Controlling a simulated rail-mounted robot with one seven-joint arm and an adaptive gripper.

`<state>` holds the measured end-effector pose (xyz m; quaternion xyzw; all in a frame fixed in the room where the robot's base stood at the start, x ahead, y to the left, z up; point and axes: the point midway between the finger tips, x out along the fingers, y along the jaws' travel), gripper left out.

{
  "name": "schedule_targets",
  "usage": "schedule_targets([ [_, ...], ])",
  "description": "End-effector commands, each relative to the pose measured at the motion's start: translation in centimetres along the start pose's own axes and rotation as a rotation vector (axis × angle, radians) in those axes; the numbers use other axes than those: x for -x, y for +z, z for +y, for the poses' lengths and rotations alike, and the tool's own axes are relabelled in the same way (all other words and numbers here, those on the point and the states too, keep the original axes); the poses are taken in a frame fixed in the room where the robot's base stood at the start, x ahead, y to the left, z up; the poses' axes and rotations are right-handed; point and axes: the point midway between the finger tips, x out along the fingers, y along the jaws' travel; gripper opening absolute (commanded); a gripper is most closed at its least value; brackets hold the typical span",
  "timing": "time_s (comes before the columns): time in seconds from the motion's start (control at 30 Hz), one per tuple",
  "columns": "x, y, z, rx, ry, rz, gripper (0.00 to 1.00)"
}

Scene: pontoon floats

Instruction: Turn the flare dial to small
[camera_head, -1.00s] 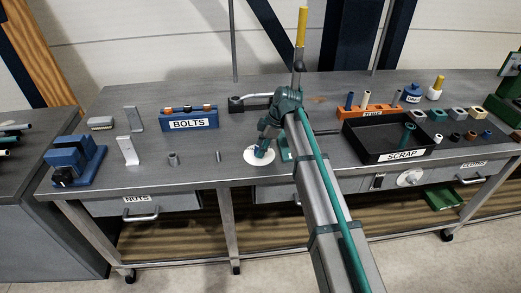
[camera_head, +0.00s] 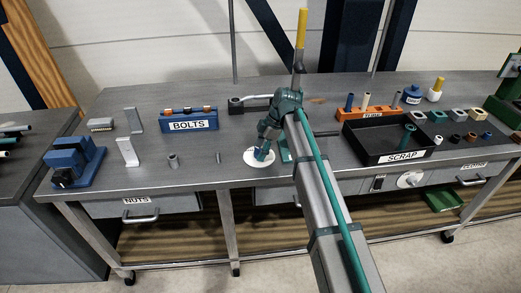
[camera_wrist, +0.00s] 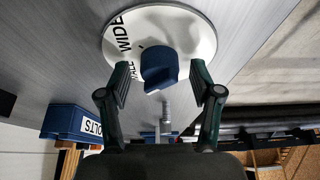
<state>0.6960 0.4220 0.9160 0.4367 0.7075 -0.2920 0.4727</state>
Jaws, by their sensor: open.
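The flare dial has a white round plate with black lettering; the plate (camera_head: 250,158) lies on the bench top near its front edge, partly hidden by my gripper (camera_head: 263,152). In the wrist view the plate (camera_wrist: 190,30) shows the word "WIDE" and a second word partly covered by a finger. The blue knob (camera_wrist: 158,68) stands at the plate's middle. My gripper (camera_wrist: 161,82) is open, with one finger on each side of the knob. Gaps show between knob and fingers, and it holds nothing. The knob is mostly hidden in the head view.
A blue BOLTS bin (camera_head: 190,122) stands behind and left of the dial. A black SCRAP tray (camera_head: 375,152) stands to the right. Two small metal cylinders, one of them wider (camera_head: 173,160), stand left on the bench. The bench top between them and the dial is clear.

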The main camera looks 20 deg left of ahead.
Motion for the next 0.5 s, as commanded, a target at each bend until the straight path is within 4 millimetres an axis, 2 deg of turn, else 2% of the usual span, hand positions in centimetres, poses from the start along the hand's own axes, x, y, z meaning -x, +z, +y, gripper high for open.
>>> schedule_targets([
  [0.17,0.3,0.0,0.0,0.000,0.001,0.000,0.65],
  [0.27,1.1,0.0,0.1,0.000,0.003,0.000,0.65],
  [0.5,5.2,0.0,0.1,0.000,0.003,0.000,0.65],
])
